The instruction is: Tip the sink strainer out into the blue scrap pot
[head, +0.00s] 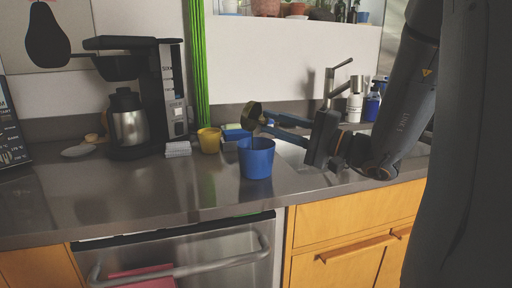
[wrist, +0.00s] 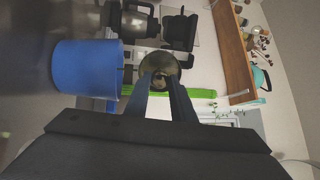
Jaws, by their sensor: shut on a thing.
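The blue scrap pot (head: 256,160) stands upright on the grey counter near its front edge. It shows on its side at the left of the turned wrist view (wrist: 86,70). My gripper (head: 267,124) is shut on the sink strainer (head: 252,114), a small round olive-brown bowl, and holds it tilted above the pot's rim, apart from it. In the wrist view the strainer (wrist: 160,65) is seen nearly face-on beyond my gripper (wrist: 165,90). A small dark and pale patch shows at its lower part; I cannot tell what it is. The pot's inside is hidden.
A yellow cup (head: 209,140) and a blue-and-green item (head: 235,132) stand behind the pot. A coffee maker (head: 170,90) is at left. The tap (head: 334,85) and bottles (head: 372,105) are at right, behind my arm. The counter's left front is clear.

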